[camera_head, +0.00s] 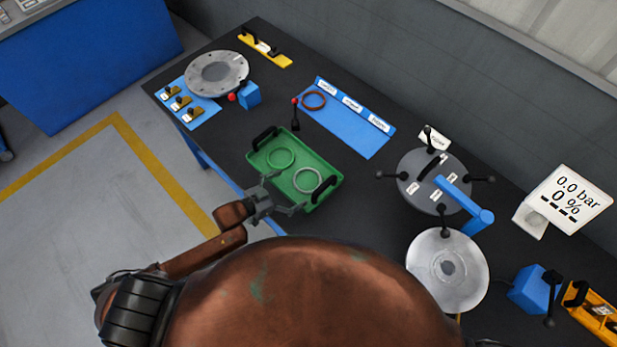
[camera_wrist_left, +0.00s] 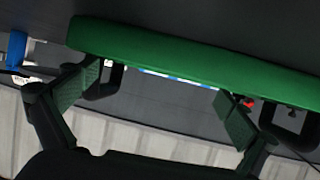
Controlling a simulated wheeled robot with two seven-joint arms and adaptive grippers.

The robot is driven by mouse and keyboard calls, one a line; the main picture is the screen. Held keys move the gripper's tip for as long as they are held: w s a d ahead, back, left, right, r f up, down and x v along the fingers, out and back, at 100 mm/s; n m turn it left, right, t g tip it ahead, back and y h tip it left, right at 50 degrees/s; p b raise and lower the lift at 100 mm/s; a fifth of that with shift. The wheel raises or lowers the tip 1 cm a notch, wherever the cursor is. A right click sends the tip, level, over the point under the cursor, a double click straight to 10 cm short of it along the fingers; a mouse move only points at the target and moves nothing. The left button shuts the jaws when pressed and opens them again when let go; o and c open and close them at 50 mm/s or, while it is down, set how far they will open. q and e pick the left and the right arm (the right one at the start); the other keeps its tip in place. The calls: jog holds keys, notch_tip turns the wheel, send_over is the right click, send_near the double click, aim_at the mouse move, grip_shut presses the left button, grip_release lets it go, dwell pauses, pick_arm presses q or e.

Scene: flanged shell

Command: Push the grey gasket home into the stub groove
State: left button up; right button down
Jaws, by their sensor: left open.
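The grey gasket (camera_head: 308,168) is a pale ring lying in the right part of the green tray (camera_head: 268,171). A green ring (camera_head: 280,148) lies beside it, apart from it. My left gripper (camera_head: 284,195) is open and empty at the tray's near edge, close to the grey gasket. In the left wrist view the open fingers (camera_wrist_left: 158,103) stand wide apart, with the tray's green edge (camera_wrist_left: 190,52) across the top and no gasket visible. A round metal flange (camera_head: 447,270) and another one (camera_head: 216,73) stand on the bench. I cannot tell which has the stub groove.
A dark lid with several handles (camera_head: 433,180) and a blue post (camera_head: 468,203) stand right of the tray. A blue mat (camera_head: 352,125) behind holds a reddish ring (camera_head: 314,92). A display (camera_head: 566,200) reads 0.0 bar, 0 %. The black bench between tray and lid is clear.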

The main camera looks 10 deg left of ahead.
aim_at(303, 185)
pick_arm(q)
jog(key=shift+w+d+f, duration=0.2)
jog(key=shift+w, duration=0.1)
jog(key=x, duration=0.4)
jog(key=shift+w+a+f, duration=0.1)
jog(key=shift+w, duration=0.05)
jog(key=shift+w+d+f, duration=0.1)
jog(key=shift+w+d, duration=0.05)
jog(key=shift+d, duration=0.05)
pick_arm(e)
jog(key=shift+w+f, duration=0.1)
jog(key=shift+w, duration=0.6)
pick_arm(q)
jog(key=shift+c, duration=0.3)
pick_arm(e)
jog(key=shift+s, duration=0.1)
pick_arm(q)
jog(key=c, duration=1.4)
jog(key=shift+c, duration=0.4)
pick_arm(e)
jog(key=shift+s+d, duration=0.1)
jog(key=shift+s, duration=0.25)
